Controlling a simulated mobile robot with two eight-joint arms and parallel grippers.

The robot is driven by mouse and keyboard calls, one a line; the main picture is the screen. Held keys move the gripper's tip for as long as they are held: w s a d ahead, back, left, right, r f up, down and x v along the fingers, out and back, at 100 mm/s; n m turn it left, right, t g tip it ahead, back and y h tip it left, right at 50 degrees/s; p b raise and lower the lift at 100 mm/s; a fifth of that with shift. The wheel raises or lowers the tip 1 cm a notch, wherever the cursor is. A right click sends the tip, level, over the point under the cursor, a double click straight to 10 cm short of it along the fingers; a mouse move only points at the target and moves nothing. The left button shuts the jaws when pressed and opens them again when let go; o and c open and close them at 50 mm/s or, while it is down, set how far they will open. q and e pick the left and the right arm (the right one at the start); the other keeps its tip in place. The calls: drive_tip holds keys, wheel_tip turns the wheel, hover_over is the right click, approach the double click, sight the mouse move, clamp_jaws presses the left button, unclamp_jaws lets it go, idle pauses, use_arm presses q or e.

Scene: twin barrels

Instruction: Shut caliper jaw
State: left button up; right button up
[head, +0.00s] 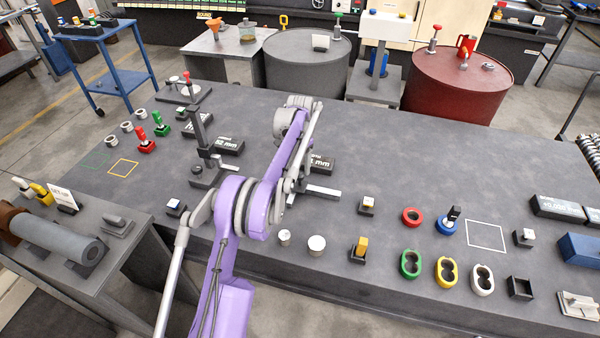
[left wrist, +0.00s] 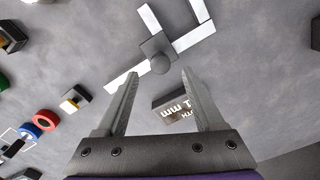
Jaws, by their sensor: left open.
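The caliper lies flat on the grey bench. In the left wrist view, its pale beam (left wrist: 193,40) carries a dark grey slider (left wrist: 152,46) with a round knob (left wrist: 160,63). The sliding jaw (left wrist: 151,18) and fixed jaw (left wrist: 201,11) stand apart with a clear gap. In the head view, only part of the caliper (head: 322,191) shows right of my purple arm, which hides the rest. My left gripper (left wrist: 160,73) is open and empty, its fingertips on either side of the knob in the picture; contact cannot be told. My right gripper is not in view.
A black lettered block (head: 321,165) lies beside the caliper and shows between my fingers in the left wrist view (left wrist: 184,104). A height-gauge-like stand (head: 198,135) rises to the left. Rings and small blocks line the front right. The bench's back right is clear.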

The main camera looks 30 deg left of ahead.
sight(300, 174)
use_arm(q)
drive_tip(key=shift+f, duration=2.2)
drive_tip(key=shift+c, duration=0.2)
clamp_jaws()
drive_tip(key=a, duration=0.3)
drive_tip(key=s+a, duration=0.1)
drive_tip(key=a, duration=0.2)
drive_tip(key=shift+s+a, duration=0.1)
drive_tip(key=shift+s, duration=0.1)
drive_tip(key=shift+r, duration=0.1)
drive_tip(key=shift+o, duration=0.2)
unclamp_jaws()
drive_tip(key=shift+a, duration=0.1)
